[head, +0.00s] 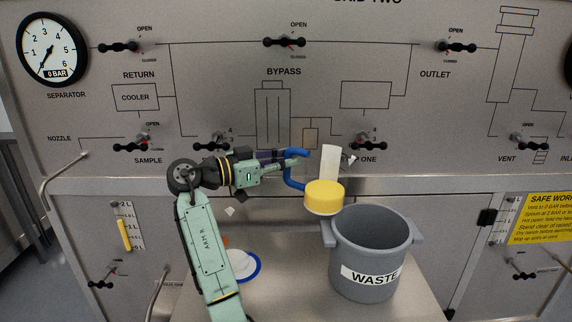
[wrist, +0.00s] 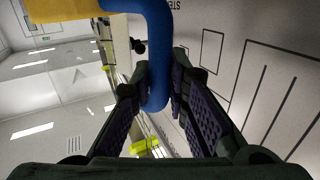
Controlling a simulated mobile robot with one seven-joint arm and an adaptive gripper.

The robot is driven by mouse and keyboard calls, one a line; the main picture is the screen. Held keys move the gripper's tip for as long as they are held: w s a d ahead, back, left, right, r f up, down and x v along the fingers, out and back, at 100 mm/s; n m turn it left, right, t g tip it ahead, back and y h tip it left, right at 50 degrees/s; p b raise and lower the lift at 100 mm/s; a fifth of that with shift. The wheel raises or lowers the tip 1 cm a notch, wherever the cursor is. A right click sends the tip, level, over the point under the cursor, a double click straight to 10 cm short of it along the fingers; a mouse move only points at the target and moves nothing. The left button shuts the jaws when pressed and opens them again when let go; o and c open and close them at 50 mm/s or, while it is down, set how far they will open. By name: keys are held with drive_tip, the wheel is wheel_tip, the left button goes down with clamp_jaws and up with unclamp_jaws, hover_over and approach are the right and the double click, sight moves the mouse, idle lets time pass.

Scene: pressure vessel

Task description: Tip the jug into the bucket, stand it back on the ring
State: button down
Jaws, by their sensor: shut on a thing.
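The jug has a blue handle, a pale upright strip and a yellow lower part (head: 324,198). It hangs in the air at the upper left of the grey bucket (head: 362,275) marked WASTE, roughly upright with a slight lean. My gripper (head: 297,158) is shut on the jug's blue handle. In the wrist view the handle (wrist: 157,60) passes between the two fingers, with yellow at the upper left. The blue-edged ring (head: 256,275) lies on the bench left of the bucket, partly hidden by my arm. The bucket's inside is only partly visible.
A grey panel with several valve handles and a gauge (head: 52,49) reading 0 BAR stands behind. The bench (head: 300,270) is bare between ring and bucket. Bucket side handles (head: 328,233) stick out. A pipe handle (head: 62,180) juts out at left.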

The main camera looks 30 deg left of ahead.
drive_tip(key=shift+w+d+r+m+g+y+p, duration=0.2)
drive_tip(key=shift+d+r+m, duration=0.25)
drive_tip(key=shift+r, duration=0.4)
drive_tip(key=shift+s+d+r+m+g+y+p, duration=0.15)
drive_tip(key=shift+d+r+m+g, duration=0.25)
drive_tip(key=shift+r, duration=0.5)
drive_tip(key=shift+w+d+r+m+g+y+p, duration=0.1)
drive_tip(key=shift+d+r+m+g+y, duration=0.25)
drive_tip(key=shift+r, duration=0.5)
drive_tip(key=shift+d, duration=0.2)
drive_tip(key=shift+d+r+m+y, duration=0.3)
drive_tip(key=shift+d+r+m, duration=0.1)
drive_tip(key=shift+d+m, duration=0.35)
drive_tip(key=shift+d+b, duration=0.1)
drive_tip(key=shift+b, duration=0.2)
drive_tip(key=shift+w+d+r+m+g+y, duration=0.1)
drive_tip(key=shift+d+r+m+g+y, duration=0.15)
drive_tip(key=shift+d, duration=0.3)
drive_tip(key=shift+d+r+m+g+y, duration=0.1)
drive_tip(key=shift+d+r+m+y, duration=0.1)
drive_tip(key=shift+d+m+y, duration=0.25)
drive_tip(key=shift+d, duration=0.1)
